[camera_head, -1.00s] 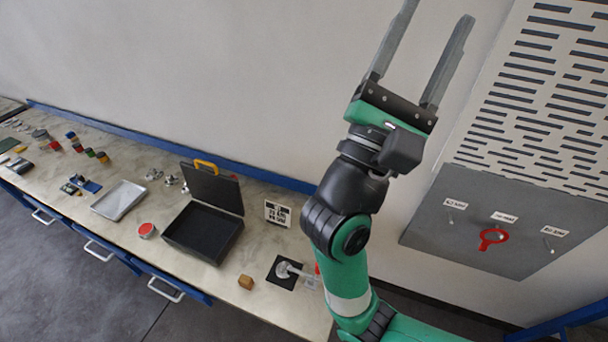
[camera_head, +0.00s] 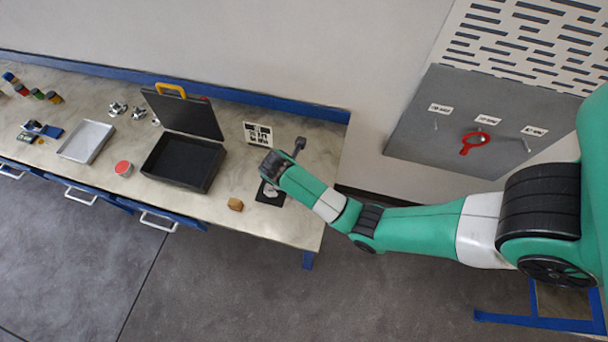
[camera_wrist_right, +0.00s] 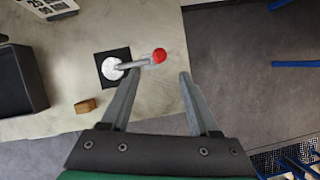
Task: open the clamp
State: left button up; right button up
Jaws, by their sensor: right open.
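On a black square pad (camera_wrist_right: 103,82) on the bench lies a white round piece (camera_wrist_right: 112,68). From it a pale lever-like bar (camera_wrist_right: 133,64) runs right to a red knob (camera_wrist_right: 159,55); I take this as the clamp. My right gripper (camera_wrist_right: 158,73) is open and empty. In the right wrist view the knob appears just beyond the fingertips, between their lines; contact cannot be told. In the head view my right arm covers most of the clamp, and only part of the pad (camera_head: 268,198) and white piece show. My left gripper is not in view.
An open black case (camera_head: 180,160) stands left of the pad, with a small tan block (camera_head: 236,204) nearer. A printed card (camera_head: 258,134) is behind. The bench's right end is close to the pad.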

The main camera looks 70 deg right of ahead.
jog(key=b+x, duration=0.1)
jog(key=x, duration=0.9)
jog(key=shift+b, duration=0.3)
jog(key=shift+c, duration=0.4)
grip_shut()
jog(key=shift+w, duration=0.1)
